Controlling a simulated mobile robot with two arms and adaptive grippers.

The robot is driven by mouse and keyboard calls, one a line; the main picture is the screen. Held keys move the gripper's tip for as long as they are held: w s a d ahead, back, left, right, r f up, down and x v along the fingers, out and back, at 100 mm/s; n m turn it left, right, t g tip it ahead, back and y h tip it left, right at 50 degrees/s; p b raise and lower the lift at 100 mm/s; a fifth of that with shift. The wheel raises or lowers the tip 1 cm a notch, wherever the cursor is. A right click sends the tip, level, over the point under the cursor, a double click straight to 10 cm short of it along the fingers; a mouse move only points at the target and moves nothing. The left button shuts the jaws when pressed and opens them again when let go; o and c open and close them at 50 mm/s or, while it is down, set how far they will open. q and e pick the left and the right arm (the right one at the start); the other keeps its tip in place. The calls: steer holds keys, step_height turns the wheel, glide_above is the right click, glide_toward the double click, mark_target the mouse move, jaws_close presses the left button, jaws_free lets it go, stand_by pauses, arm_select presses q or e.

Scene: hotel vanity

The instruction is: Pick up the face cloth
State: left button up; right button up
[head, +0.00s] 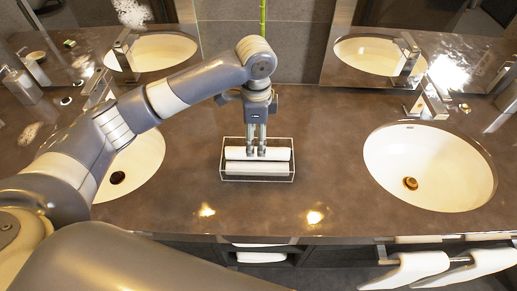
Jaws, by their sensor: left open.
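Rolled white face cloths lie side by side in a clear, thin-edged tray (257,179) in the middle of the vanity counter. The front cloth (258,170) shows best. The back cloth (279,154) is partly hidden by my fingers. My left gripper (256,153) points straight down over the tray, with its fingertips at the back cloth. Its two fingers are slightly apart. I cannot tell whether they touch the cloth. My right gripper does not show.
One sink (430,168) is set in the counter at the right, and another (136,165) at the left is partly behind my arm. A soap bottle (22,85) stands at the far left. Mirrors line the back. White towels (418,268) hang below the front edge. The counter around the tray is clear.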

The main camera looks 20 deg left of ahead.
arm_select(q)
step_height(320, 180, down, 2)
steer(key=shift+s+f+p, duration=0.1)
steer(key=shift+p, duration=0.3)
steer(key=f, duration=0.1)
steer(key=f+p, duration=0.1)
steer(key=f, duration=0.1)
steer(key=shift+w+d+f, duration=0.1)
steer(key=shift+w+f, duration=0.15)
steer(key=shift+f, duration=0.45)
steer(key=c, duration=0.9)
steer(key=shift+c, duration=0.8)
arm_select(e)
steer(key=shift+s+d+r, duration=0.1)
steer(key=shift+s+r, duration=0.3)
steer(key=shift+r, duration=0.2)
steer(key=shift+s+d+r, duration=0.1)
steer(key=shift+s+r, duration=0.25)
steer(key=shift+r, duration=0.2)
